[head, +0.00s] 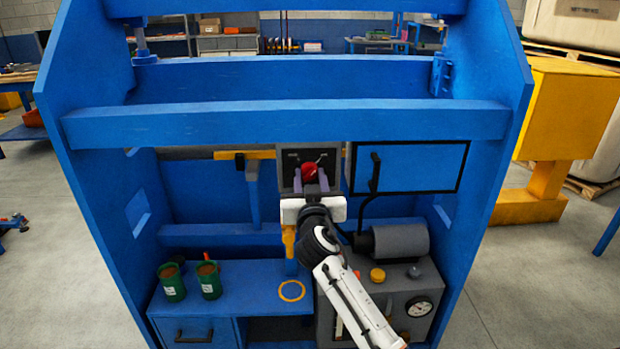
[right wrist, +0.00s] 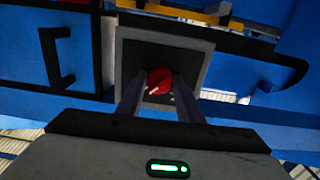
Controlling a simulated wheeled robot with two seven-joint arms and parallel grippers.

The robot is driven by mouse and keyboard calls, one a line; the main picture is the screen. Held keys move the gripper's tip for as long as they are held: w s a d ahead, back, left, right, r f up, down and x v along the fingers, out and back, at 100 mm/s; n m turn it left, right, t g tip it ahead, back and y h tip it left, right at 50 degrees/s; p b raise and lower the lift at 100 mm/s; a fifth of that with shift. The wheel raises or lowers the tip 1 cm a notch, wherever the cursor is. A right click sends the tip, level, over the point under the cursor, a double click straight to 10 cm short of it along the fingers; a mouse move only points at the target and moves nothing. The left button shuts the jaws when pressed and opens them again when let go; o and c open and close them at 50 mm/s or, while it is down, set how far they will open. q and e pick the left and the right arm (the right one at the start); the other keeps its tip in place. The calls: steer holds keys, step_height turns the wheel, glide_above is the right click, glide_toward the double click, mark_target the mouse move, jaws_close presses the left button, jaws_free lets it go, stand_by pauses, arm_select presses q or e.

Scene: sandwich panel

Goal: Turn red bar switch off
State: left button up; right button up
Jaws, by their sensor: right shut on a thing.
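The red bar switch (head: 309,172) sits on a dark square panel with a grey frame (head: 287,158) in the middle of the blue structure. In the right wrist view the red switch (right wrist: 159,80) shows between my fingers, with a small white mark on it. My right gripper (head: 311,183) is in front of the panel, its two fingers shut on the switch, one on each side. The fingers (right wrist: 160,95) hide parts of the switch's sides. The exact angle of the bar is hard to tell. My left gripper is not in view.
A blue cabinet door (head: 425,167) with a black handle is right of the panel. A hammer-like tool (head: 253,185) hangs to the left. Two green cans (head: 209,281) stand on the blue bench. A grey machine with a gauge (head: 419,306) is below right. A blue beam (head: 285,122) crosses above.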

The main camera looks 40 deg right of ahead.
steer(key=n+p, duration=0.1)
steer(key=n, duration=0.4)
steer(key=shift+r+n, duration=0.1)
steer(key=shift+n, duration=0.2)
steer(key=n+p, duration=0.1)
steer(key=n, duration=0.3)
steer(key=shift+n, duration=0.3)
steer(key=n+p, duration=0.2)
steer(key=n, duration=0.2)
steer(key=shift+d+r, duration=0.1)
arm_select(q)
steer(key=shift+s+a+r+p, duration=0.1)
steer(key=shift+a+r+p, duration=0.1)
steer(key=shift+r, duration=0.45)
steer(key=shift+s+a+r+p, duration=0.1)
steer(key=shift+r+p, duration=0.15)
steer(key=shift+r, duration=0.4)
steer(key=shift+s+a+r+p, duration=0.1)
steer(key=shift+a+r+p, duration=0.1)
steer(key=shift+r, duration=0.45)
arm_select(e)
steer(key=shift+n, duration=1.7)
steer(key=o, duration=1.1)
steer(key=shift+c, duration=0.2)
